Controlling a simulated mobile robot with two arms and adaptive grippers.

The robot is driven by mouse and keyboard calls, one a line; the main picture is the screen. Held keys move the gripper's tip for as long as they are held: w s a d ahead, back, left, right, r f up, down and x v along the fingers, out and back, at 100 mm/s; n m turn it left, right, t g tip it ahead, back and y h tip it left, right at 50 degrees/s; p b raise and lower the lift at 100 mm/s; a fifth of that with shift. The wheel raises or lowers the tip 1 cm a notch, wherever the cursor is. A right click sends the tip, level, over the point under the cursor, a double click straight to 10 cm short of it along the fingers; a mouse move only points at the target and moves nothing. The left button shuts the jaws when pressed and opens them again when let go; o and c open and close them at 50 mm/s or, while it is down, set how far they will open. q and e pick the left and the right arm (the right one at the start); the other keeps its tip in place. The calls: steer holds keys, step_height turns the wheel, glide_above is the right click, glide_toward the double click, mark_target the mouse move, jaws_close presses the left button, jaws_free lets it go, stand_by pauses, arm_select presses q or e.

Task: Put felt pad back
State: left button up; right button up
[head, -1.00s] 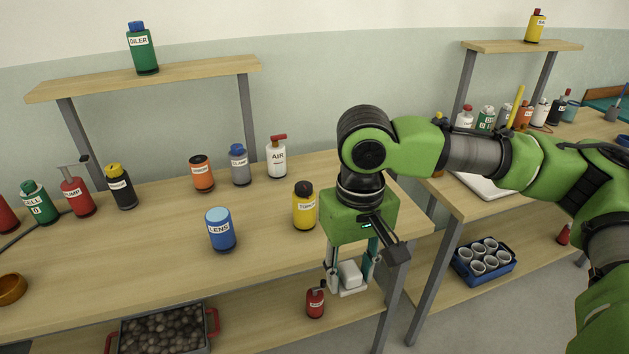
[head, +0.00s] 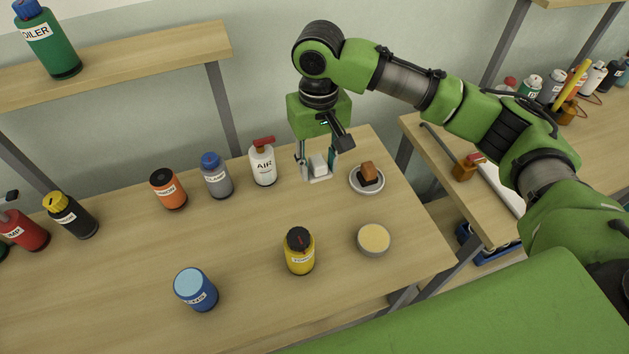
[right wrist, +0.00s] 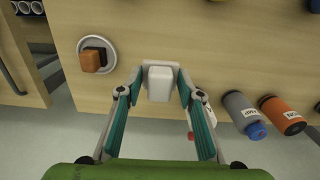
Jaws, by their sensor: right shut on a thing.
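My right gripper (head: 317,172) is shut on a white block with a wider white base, which I take to be the felt pad (head: 318,165). In the right wrist view the pad (right wrist: 160,82) sits between the two fingertips. It is near the back edge of the table, between the white AIR bottle (head: 263,164) and a small round dish (head: 367,190). The dish holds a brown and dark block (head: 369,172). I cannot tell whether the pad touches the tabletop. My left gripper is not in view.
A round tin with a pale yellow top (head: 374,239) and a yellow bottle (head: 299,252) stand nearer the front. Grey (head: 216,176), orange (head: 168,190) and blue (head: 196,289) containers stand to the left. The tabletop (head: 250,222) between them is clear.

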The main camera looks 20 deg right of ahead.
mark_target(315, 202)
steer(key=shift+s+a+f+p, duration=0.1)
steer(key=shift+a+f+p, duration=0.05)
steer(key=shift+f+p, duration=0.35)
steer(key=shift+s+a+f+p, duration=0.1)
steer(key=shift+a+f+p, duration=0.05)
steer(key=shift+f+p, duration=0.35)
steer(key=f, duration=0.2)
steer(key=f+p, duration=0.1)
steer(key=f, duration=0.5)
steer(key=shift+w+f, duration=0.1)
steer(key=shift+w, duration=0.15)
steer(key=shift+f, duration=0.35)
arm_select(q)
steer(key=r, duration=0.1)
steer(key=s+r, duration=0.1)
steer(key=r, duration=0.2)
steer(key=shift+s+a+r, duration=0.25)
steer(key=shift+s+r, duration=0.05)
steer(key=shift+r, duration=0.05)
arm_select(e)
steer(key=shift+f, duration=0.1)
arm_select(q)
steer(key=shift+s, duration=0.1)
arm_select(e)
steer(key=o, duration=1.1)
steer(key=shift+f, duration=0.1)
steer(key=shift+c, duration=0.2)
